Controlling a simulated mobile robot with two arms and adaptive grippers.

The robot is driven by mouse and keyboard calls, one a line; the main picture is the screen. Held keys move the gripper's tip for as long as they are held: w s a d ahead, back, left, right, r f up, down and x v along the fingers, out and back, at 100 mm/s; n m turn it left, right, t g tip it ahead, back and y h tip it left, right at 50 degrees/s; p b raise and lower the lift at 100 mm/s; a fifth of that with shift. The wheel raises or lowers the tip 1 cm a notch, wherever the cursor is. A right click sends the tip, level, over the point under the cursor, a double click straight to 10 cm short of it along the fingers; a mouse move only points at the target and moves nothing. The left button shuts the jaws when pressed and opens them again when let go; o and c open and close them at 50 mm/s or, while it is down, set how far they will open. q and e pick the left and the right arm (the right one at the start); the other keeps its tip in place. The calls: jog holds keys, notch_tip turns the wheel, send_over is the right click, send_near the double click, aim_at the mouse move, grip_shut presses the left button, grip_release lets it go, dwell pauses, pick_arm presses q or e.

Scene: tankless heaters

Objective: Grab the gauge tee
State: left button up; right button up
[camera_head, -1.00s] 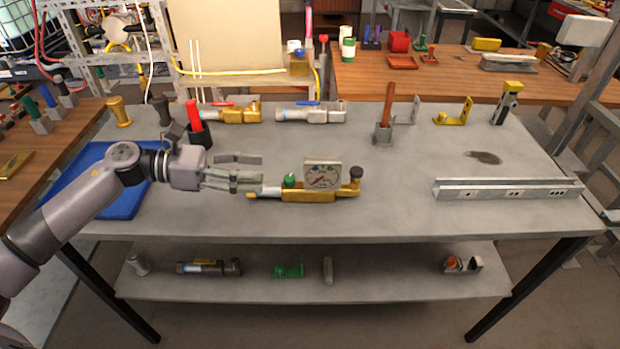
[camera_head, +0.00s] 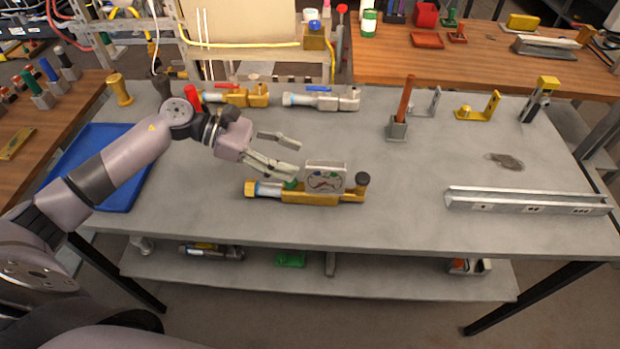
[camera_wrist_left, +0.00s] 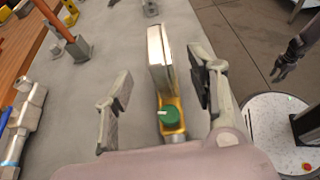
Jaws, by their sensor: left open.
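The gauge tee (camera_head: 318,196) is a brass-coloured body with a square white gauge, a green knob, a silver section at its left end and a dark cap at its right end. It lies on the grey table near the front middle. My left gripper (camera_head: 298,158) is open and empty, just behind and above its left part, partly hiding the green knob. In the left wrist view the gauge tee (camera_wrist_left: 160,62) shows between the two spread fingers, its near end hidden by the gripper body. My right gripper (camera_wrist_left: 288,60) shows dark and small at the right edge there.
A blue tray (camera_head: 112,190) lies at the left. Two valve fittings, one brass (camera_head: 240,97) and one silver (camera_head: 322,98), lie behind. A rust-coloured post (camera_head: 404,98) stands in a grey block. A metal channel (camera_head: 525,202) lies at the right. The table around the tee is clear.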

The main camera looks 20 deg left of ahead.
aim_at(309, 164)
pick_arm(q)
jog(key=p+x, duration=0.1)
jog(key=x, duration=0.2)
jog(key=shift+w+d, duration=0.2)
jog(key=shift+d, duration=0.05)
jog(key=shift+d+f, duration=0.15)
jog(key=shift+d+f+p, duration=0.1)
jog(key=shift+d+p, duration=0.2)
jog(key=shift+p, duration=0.15)
jog(key=p+x, duration=0.2)
jog(key=x, duration=0.1)
jog(key=shift+w+d+f, duration=0.1)
jog(key=shift+d+f, duration=0.1)
jog(key=shift+f, duration=0.1)
jog(key=shift+d+f, duration=0.25)
jog(key=shift+d, duration=0.05)
jog(key=shift+f, duration=0.1)
jog(key=c, duration=0.9)
grip_shut()
pick_arm(e)
jog(key=shift+w+a+r, duration=0.1)
jog(key=shift+w+r, duration=0.3)
jog(key=shift+r, duration=0.45)
jog(key=shift+w+d+r, duration=0.1)
jog(key=shift+w+r, duration=0.25)
jog(key=shift+r, duration=0.5)
jog(key=shift+w+a+r, duration=0.1)
jog(key=shift+w+r, duration=0.3)
jog(key=shift+r, duration=0.45)
